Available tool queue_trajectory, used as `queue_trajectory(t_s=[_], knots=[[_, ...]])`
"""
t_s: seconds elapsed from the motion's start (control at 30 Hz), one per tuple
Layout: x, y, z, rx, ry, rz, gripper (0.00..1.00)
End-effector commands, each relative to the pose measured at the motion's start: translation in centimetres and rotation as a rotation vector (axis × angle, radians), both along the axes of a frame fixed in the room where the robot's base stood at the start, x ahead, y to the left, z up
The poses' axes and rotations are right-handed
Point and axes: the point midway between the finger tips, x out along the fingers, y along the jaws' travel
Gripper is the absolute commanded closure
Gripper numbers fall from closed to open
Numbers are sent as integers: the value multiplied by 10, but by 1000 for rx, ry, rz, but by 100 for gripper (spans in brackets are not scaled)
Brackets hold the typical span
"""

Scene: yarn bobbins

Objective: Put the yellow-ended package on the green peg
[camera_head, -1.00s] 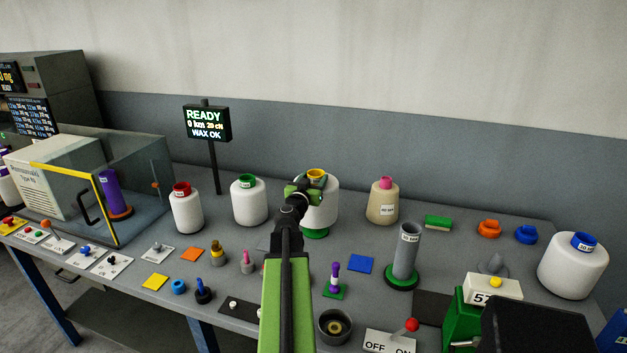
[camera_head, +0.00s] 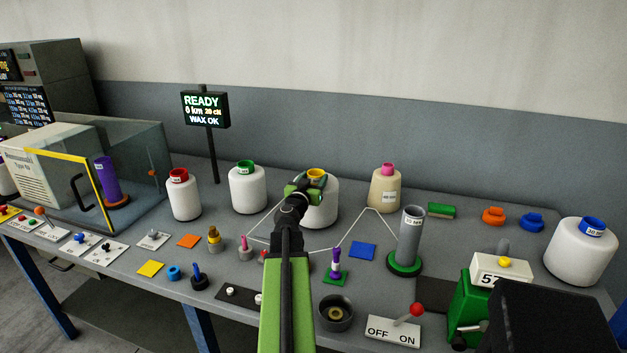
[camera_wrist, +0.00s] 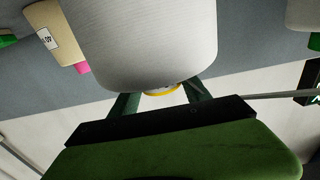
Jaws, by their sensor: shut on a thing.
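The yellow-ended package (camera_head: 320,208) is a white cylinder standing upright at the back middle of the bench. My gripper (camera_head: 313,183) is shut on its yellow end (camera_head: 316,174), from above. In the wrist view, the white body (camera_wrist: 145,40) fills the top middle, with the yellow end (camera_wrist: 163,91) between my fingers (camera_wrist: 160,100).
Thin white lines (camera_head: 372,208) run to both sides of my arm. A green-ended package (camera_head: 248,190) stands left, a pink-ended beige cone (camera_head: 384,190) right. A grey tube (camera_head: 410,235) stands on a green base (camera_head: 404,264). Small parts lie in front.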

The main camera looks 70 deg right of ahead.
Motion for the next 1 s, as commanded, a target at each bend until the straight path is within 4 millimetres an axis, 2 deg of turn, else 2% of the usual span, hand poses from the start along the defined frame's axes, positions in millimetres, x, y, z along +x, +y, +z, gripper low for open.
queue_trajectory(t_s=[0.63,0.67,0.83,1.0], knots=[[0,0,-5,-1,2,0,100],[0,0,-5,-1,2,0,44],[0,0,-4,0,1,0,21],[0,0,-4,0,1,0,20]])
